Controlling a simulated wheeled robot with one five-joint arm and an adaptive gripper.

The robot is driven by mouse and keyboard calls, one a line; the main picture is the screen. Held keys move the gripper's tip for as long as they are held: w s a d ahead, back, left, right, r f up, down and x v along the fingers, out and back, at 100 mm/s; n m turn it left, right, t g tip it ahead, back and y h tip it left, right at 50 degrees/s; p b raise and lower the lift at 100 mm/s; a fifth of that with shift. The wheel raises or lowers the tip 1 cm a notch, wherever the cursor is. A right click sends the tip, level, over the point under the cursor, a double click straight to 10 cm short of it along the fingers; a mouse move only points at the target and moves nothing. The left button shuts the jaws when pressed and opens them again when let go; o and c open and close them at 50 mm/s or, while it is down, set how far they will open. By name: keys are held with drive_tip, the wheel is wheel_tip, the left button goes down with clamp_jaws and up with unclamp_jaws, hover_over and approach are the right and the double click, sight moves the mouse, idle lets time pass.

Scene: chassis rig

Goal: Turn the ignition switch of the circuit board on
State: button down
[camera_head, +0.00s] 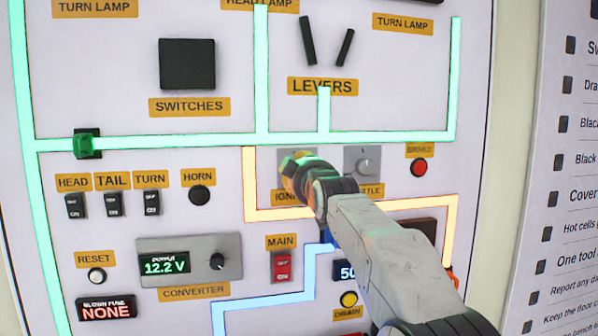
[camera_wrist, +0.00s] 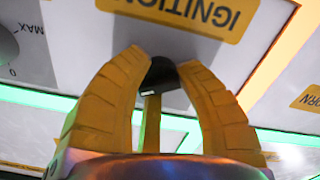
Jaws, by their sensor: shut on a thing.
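The circuit board (camera_head: 115,60) is a pale upright panel with glowing green, orange and blue lines. The ignition switch (camera_wrist: 161,72) is a small dark knob next to the yellow IGNITION label (camera_wrist: 205,14), which reads upside down in the wrist view. My gripper (camera_wrist: 162,64) has its two yellow ribbed fingers closed around the knob, one on each side. In the head view my gripper (camera_head: 297,164) covers the switch and part of its label (camera_head: 283,197). The knob's turned position cannot be told.
A throttle knob (camera_head: 363,166) is just right of my gripper, with a red button (camera_head: 419,167) beyond it. A red MAIN switch (camera_head: 281,267) and the converter (camera_head: 172,273), reading 12.2 V, are below left. My arm hides the board's lower right part.

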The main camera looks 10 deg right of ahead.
drive_tip(key=shift+r, duration=0.25)
drive_tip(key=c, duration=0.8)
unclamp_jaws()
drive_tip(key=shift+f, duration=0.2)
drive_tip(key=shift+c, duration=0.2)
drive_tip(key=s, duration=1.2)
